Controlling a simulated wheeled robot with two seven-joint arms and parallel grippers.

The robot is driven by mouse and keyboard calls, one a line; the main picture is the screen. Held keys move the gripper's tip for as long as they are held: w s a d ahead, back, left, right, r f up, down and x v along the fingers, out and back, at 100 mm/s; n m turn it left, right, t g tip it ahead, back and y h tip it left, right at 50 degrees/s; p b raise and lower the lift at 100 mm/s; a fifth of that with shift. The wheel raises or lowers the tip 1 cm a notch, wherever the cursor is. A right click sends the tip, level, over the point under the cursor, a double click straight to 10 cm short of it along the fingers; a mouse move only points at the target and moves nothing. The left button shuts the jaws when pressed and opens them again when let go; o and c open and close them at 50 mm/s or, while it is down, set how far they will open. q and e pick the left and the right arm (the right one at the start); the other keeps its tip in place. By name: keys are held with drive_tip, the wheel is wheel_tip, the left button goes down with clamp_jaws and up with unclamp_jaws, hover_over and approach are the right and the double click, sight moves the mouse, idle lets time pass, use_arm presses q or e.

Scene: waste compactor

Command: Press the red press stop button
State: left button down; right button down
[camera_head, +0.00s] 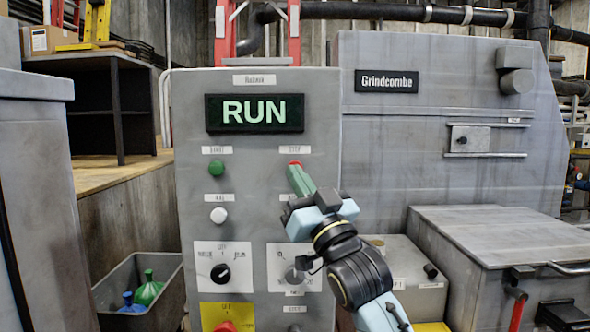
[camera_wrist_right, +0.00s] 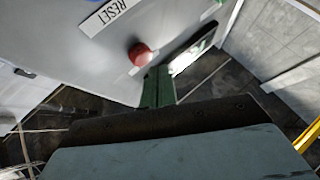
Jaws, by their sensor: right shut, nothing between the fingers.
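The red stop button (camera_head: 295,163) sits under the STOP label on the right side of the grey control panel (camera_head: 255,88). In the head view its lower part is hidden behind my fingertips. In the right wrist view the red button (camera_wrist_right: 140,54) stands out from the panel, close to the fingertips. My right gripper (camera_head: 300,180) is shut and empty, with its green fingers pointing at the button. Its fingers also show in the right wrist view (camera_wrist_right: 158,88). I cannot tell whether the tips touch the button. The display (camera_head: 254,113) reads RUN. My left gripper is not in view.
A green button (camera_head: 216,169), a white button (camera_head: 218,215) and a black knob (camera_head: 220,273) are on the panel's left side. Another red control (camera_head: 225,327) is below on a yellow plate. A RESET label (camera_wrist_right: 106,15) shows in the wrist view.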

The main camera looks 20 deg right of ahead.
drive_tip(key=shift+w, duration=0.15)
drive_tip(key=shift+w+d, duration=0.15)
drive_tip(key=shift+w, duration=0.1)
drive_tip(key=shift+w+d, duration=0.15)
drive_tip(key=shift+w, duration=0.35)
idle(0.9)
drive_tip(key=shift+s+p, duration=0.1)
drive_tip(key=shift+p, duration=0.2)
drive_tip(key=shift+s+a, duration=0.3)
drive_tip(key=shift+s, duration=0.45)
drive_tip(key=s, duration=0.2)
drive_tip(key=s+a+p, duration=0.1)
drive_tip(key=s, duration=0.2)
drive_tip(key=shift+a, duration=0.15)
drive_tip(key=shift+w, duration=0.1)
